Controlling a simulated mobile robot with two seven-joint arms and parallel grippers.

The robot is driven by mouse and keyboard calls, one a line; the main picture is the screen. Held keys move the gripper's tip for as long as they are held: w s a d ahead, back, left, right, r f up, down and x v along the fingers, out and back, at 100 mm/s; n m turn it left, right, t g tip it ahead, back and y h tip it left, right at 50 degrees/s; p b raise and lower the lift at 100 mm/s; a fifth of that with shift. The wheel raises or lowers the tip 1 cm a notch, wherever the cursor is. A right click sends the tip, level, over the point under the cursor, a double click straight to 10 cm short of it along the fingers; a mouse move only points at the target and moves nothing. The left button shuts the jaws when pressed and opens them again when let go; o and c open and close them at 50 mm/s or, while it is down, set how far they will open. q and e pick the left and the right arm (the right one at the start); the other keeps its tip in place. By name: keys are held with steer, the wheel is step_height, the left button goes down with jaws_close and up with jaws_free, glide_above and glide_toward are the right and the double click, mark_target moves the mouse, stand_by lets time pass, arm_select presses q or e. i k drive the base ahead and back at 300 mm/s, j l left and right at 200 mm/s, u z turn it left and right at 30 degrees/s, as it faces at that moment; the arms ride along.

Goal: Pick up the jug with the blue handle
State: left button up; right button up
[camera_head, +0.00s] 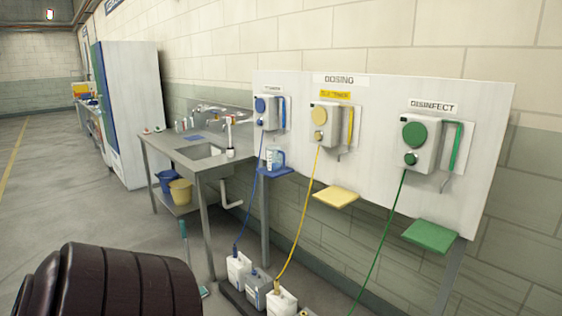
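A small clear jug with a blue handle (275,161) stands upright on the small blue shelf (268,172), below the blue dosing unit (267,112) at the left end of the white board. The handle appears to be on the jug's right side. Details of the jug are small at this distance. Neither of my grippers shows in the head view, so their state and distance to the jug cannot be seen.
A metal sink table (190,157) stands left of the jug, with blue and yellow buckets (180,191) beneath. Yellow (336,197) and green (430,236) shelves project rightward of it. Canisters (258,287) and hoses occupy the floor below. Open floor (70,190) lies left.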

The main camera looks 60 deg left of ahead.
mark_target(274, 153)
steer(key=u, duration=2.15)
steer(key=z, duration=2.65)
steer(key=u, duration=2.5)
